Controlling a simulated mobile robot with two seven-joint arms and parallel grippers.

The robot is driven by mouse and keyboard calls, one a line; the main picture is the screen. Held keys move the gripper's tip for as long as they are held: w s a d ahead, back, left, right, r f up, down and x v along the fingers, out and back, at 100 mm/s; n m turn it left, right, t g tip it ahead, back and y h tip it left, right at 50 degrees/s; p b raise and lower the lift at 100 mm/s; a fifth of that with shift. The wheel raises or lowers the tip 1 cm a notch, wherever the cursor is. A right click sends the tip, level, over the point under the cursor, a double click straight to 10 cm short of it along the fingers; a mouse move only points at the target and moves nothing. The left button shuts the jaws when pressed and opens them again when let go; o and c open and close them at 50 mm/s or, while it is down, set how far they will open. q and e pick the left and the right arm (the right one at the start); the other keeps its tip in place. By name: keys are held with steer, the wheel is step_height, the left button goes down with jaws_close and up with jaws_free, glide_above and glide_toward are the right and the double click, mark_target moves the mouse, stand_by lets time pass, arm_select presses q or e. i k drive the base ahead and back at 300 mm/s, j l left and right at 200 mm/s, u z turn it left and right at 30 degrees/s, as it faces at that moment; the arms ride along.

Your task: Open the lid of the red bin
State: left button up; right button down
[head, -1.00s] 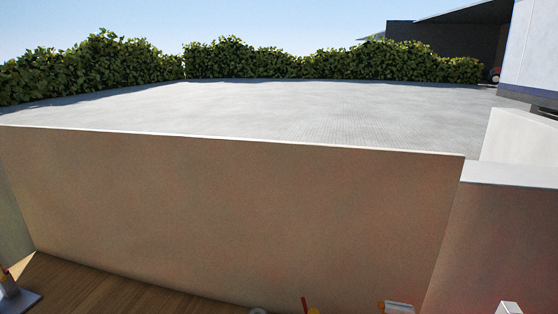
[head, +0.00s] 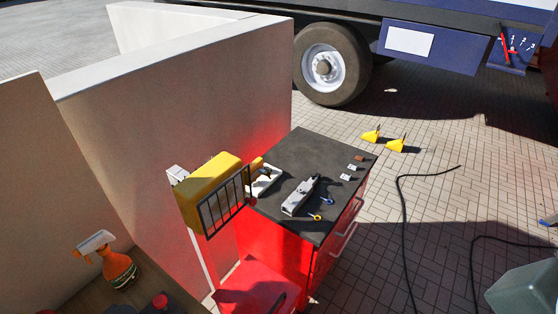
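A red box-like thing (head: 258,284), which may be the red bin, shows at the bottom edge of the head view, in front of a red cabinet. Its flat top looks shut, with a dark shape on its right part. Its lower part is cut off by the frame, so I cannot see its front or any pedal. Neither of my grippers shows in the head view.
The red drawer cabinet (head: 326,250) has a black top (head: 290,205) with small tools on it. A yellow box (head: 209,180) with a black rack adjoins the wall. An orange spray bottle (head: 117,266) stands lower left. Black cables (head: 402,215) lie on open paving right.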

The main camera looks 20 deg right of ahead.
mark_target(253, 287)
steer(key=z, duration=0.25)
steer(key=i+l+u, duration=0.2)
steer(key=l+u, duration=0.3)
steer(key=i+l+u, duration=0.1)
steer(key=l+u, duration=0.4)
steer(key=l, duration=0.15)
steer(key=l+u, duration=0.45)
steer(key=l, duration=0.15)
